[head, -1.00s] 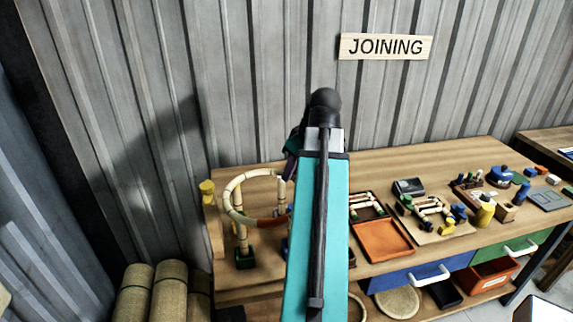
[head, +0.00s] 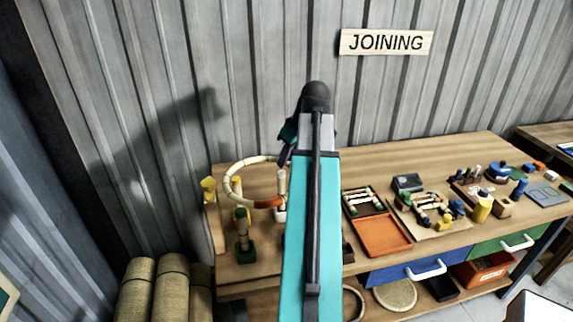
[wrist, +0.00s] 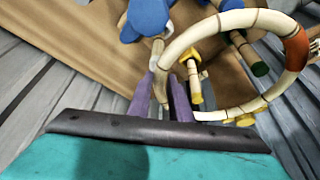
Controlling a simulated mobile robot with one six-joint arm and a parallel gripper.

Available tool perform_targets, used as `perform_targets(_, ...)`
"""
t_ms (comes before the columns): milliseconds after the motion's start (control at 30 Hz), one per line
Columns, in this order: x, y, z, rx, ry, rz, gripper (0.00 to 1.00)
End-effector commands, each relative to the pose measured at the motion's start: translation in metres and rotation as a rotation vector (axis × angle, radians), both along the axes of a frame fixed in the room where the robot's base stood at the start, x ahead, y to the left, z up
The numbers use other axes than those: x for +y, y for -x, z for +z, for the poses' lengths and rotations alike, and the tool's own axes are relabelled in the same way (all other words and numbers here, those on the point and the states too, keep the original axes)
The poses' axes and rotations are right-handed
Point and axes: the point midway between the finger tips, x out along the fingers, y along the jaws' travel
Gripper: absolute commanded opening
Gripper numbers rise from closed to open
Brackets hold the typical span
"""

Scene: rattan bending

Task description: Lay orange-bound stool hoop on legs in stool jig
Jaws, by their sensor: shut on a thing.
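The stool hoop (head: 236,170) is a pale ring with dark bindings and an orange-bound section (head: 268,202). My gripper (head: 285,158) is shut on its far side, mostly hidden by my arm in the head view. In the wrist view, my purple fingers (wrist: 163,98) close around the pale hoop (wrist: 181,43), and its orange section (wrist: 297,50) is at upper right. The hoop is tilted above the stool jig's upright legs. Another leg (head: 282,182) shows beside my arm. I cannot tell whether the hoop touches any leg.
A yellow-topped post (head: 209,188) stands at the bench's left end. Right of my arm are a dark tray of short pieces (head: 361,203), an orange tray (head: 381,234) and a board of joined parts (head: 433,215).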

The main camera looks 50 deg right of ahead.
Motion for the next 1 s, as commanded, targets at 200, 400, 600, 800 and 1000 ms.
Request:
perform_targets(200,-0.006,-0.008,-0.005,0.002,-0.002,0.0,0.0)
perform_targets(400,-0.005,-0.007,-0.019,0.002,-0.003,-0.001,0.0)
perform_targets(600,-0.006,-0.007,-0.032,0.001,-0.001,-0.001,0.0)
perform_targets(800,-0.006,-0.008,-0.036,0.0,0.001,0.0,0.0)
perform_targets(1000,-0.007,-0.007,-0.036,0.001,0.001,0.0,0.28)
